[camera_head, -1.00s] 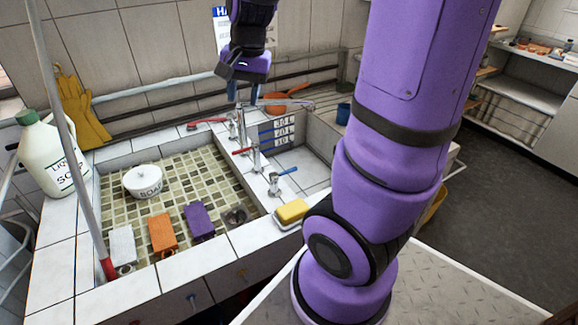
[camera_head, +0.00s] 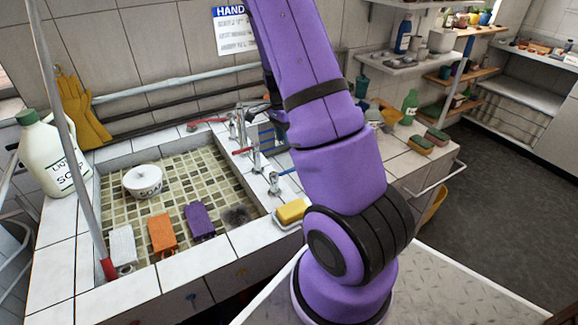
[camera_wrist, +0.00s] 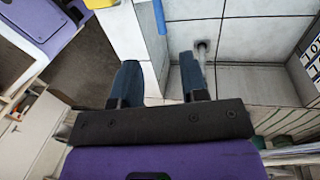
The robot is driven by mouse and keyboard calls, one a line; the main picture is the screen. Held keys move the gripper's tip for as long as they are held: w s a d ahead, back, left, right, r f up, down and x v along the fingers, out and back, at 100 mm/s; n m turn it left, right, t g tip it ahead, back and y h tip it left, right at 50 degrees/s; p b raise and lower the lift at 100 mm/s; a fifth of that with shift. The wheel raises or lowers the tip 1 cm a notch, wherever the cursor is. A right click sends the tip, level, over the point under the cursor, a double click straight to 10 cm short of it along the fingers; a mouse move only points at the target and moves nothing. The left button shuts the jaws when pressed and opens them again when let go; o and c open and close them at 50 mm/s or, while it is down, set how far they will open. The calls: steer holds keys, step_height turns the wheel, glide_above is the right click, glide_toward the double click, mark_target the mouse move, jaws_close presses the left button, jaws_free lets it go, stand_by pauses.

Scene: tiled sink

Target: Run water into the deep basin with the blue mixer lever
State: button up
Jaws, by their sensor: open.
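The blue lever (camera_head: 288,172) shows as a short strip beside its chrome tap (camera_head: 274,184), partly behind my arm. A blue strip (camera_wrist: 158,16), likely this lever, is at the top of the wrist view. The tiled deep basin (camera_wrist: 250,35) fills much of the wrist view, with volume marks at the right edge; my arm hides most of it in the head view. My gripper (camera_wrist: 161,82) is open and empty over the basin, its fingers apart and clear of the blue strip. It is hidden behind my arm in the head view. I see no running water.
Red-levered taps (camera_head: 242,151) stand on the divider. The shallow basin (camera_head: 190,170) holds a soap bowl (camera_head: 142,181) and coloured blocks. A yellow sponge (camera_head: 291,211) lies near the blue lever. A soap jug (camera_head: 52,155) stands at left; shelves are at right.

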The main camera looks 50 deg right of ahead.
mark_target(284, 173)
steer(key=f, duration=0.3)
steer(key=s+f, duration=0.1)
steer(key=f, duration=0.3)
steer(key=s+f, duration=0.1)
steer(key=f, duration=0.2)
steer(key=shift+a+f, duration=0.15)
steer(key=shift+a, duration=0.2)
jaws_close()
